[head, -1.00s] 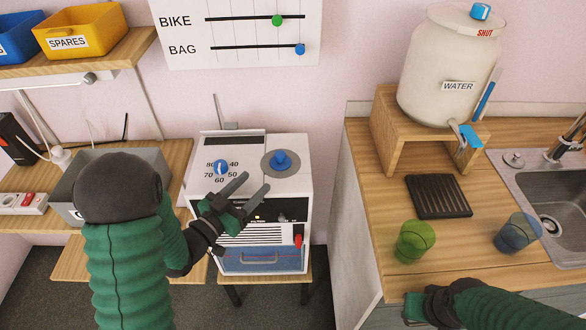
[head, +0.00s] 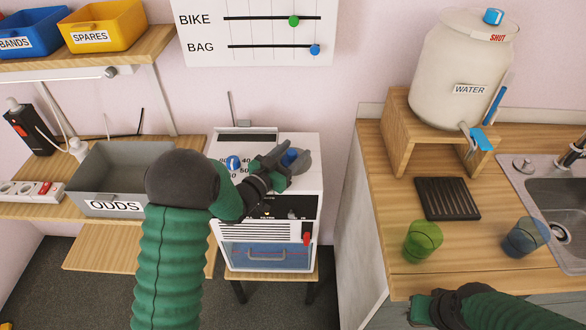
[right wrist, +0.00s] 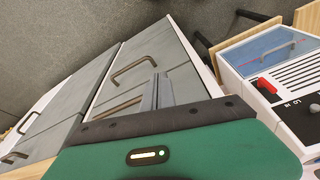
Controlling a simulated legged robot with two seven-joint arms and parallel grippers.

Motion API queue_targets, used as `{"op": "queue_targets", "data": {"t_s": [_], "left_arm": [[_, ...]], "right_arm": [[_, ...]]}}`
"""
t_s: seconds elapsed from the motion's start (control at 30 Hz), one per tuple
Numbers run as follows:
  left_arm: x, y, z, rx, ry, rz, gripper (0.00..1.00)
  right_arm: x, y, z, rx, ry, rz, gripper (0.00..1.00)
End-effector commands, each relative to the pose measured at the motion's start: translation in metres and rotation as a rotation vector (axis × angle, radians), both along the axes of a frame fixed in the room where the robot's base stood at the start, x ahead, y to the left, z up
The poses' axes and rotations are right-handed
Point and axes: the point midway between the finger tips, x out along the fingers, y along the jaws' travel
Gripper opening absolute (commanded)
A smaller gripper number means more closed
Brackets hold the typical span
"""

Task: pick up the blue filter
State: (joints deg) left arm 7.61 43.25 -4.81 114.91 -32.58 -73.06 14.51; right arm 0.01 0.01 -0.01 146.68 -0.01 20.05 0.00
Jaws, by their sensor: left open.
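A blue knob-like piece (head: 290,157), which may be the blue filter, sits on a round grey disc (head: 304,163) on top of the white machine (head: 307,206). My left gripper (head: 281,164) is open and over the machine's top, with its fingers at the blue piece and partly covering it. I cannot tell whether they touch it. A second blue knob (head: 233,163) sits on a numbered dial to the left. My right gripper (head: 432,308) is low by the right counter's front edge, its jaw opening unclear. In the right wrist view, the machine (right wrist: 277,75) shows at the right.
The right counter (head: 400,245) holds a green cup (head: 423,240), a blue cup (head: 525,236), a black rack (head: 447,198) and a water jar (head: 462,75) on a stand. A grey bin (head: 115,180) stands on the left shelf.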

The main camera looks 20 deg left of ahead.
Motion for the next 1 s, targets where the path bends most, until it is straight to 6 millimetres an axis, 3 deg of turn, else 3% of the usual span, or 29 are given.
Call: {"op": "queue_targets", "data": {"t_s": [0.07,0.4,1.0], "left_arm": [[-0.0003,0.0004,0.0004,0.0,-0.001,0.0,0.45],[-0.0002,0.0003,0.0001,0.001,0.0,0.0,0.01],[-0.0004,0.0004,0.0003,0.001,0.0,0.0,0.0]], "right_arm": [[0.0,0.0001,0.0,0.0,0.0,0.0,0.0],[0.0,0.0001,0.0,0.0,0.0,0.0,0.0],[0.0,0.0001,0.0,0.0,0.0,0.0,0.0]]}}
